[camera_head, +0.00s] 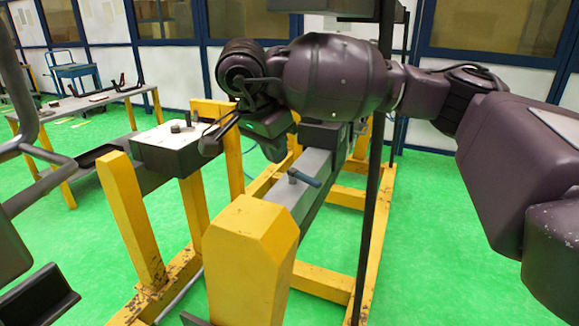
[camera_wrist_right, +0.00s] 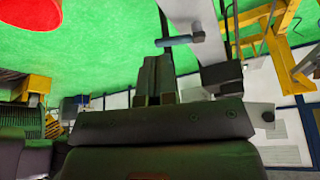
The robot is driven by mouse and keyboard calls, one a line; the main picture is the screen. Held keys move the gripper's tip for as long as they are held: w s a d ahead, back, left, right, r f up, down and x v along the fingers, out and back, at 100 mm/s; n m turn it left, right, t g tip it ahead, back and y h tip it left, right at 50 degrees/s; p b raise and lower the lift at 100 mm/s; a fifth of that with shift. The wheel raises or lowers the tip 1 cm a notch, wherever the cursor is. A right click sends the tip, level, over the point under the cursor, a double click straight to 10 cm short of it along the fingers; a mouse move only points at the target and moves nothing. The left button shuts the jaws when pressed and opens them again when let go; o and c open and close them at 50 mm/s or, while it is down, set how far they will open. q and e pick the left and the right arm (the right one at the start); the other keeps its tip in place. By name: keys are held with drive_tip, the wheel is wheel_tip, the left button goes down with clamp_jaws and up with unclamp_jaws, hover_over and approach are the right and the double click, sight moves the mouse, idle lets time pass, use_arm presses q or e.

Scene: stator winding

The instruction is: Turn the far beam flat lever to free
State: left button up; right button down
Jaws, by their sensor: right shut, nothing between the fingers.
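A flat lever with a blue-grey handle (camera_head: 304,178) sits on top of the long grey beam (camera_head: 316,165), its handle pointing to the lower right. In the right wrist view the lever (camera_wrist_right: 180,40) lies across the beam (camera_wrist_right: 205,25), just beyond my fingertips. I cannot tell the lever's marked position.
A yellow post (camera_head: 250,262) stands at the near end of the beam. A pale-topped box (camera_head: 170,147) with a black knob is to the left. A dark upright pole (camera_head: 374,200) stands right of the beam. Green floor (camera_head: 440,250) is open at right.

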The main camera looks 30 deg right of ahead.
sight(304, 177)
drive_tip(key=b+x, duration=0.1)
drive_tip(key=x, duration=0.8)
drive_tip(key=shift+d+f, duration=0.3)
drive_tip(key=d, duration=0.1)
drive_tip(key=w+d, duration=0.1)
drive_tip(key=d, duration=0.1)
drive_tip(key=shift+f, duration=0.1)
drive_tip(key=shift+w+d, duration=0.15)
drive_tip(key=shift+d, duration=0.3)
use_arm(q)
drive_tip(key=shift+w+f, duration=0.1)
drive_tip(key=shift+f, duration=0.2)
drive_tip(key=shift+f, duration=0.1)
